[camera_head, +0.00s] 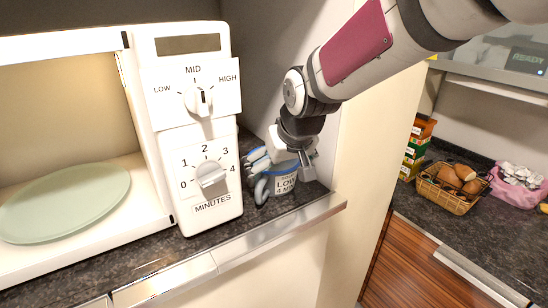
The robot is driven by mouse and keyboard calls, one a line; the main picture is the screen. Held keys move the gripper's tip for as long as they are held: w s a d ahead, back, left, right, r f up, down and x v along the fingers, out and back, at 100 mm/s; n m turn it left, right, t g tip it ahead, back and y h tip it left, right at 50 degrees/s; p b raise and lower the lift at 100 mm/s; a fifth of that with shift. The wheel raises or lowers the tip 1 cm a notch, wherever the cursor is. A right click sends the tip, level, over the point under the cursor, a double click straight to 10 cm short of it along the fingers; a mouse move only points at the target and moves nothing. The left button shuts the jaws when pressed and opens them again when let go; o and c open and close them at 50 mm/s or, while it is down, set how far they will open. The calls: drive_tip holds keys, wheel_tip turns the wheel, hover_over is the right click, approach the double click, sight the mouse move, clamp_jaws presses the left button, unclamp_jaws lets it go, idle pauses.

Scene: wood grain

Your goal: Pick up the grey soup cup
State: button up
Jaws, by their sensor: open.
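The soup cup (286,184) is a light grey cup with a blue rim and dark lettering, partly readable as "LOW" and "4 MIN". It stands upright on the dark counter, just right of the microwave's control panel. My gripper (292,168) reaches down from the upper right and is open at the cup's top. It hides part of the rim. I cannot tell whether the fingers touch the cup or straddle its wall. Pale grey and blue curved shapes (257,172) show at the cup's left side; I cannot tell whether they belong to the gripper.
The white microwave (186,130) stands open close on the left, with a pale green plate (66,202) inside. A cream wall panel (372,140) rises close on the right. The counter's metal edge (282,229) lies in front. Farther right are a wire basket (447,197) and pink bag (517,190).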

drive_tip(key=shift+x, duration=1.35)
drive_tip(key=c, duration=1.1)
drive_tip(key=o, duration=1.1)
drive_tip(key=shift+s+r, duration=0.1)
drive_tip(key=shift+r, duration=0.05)
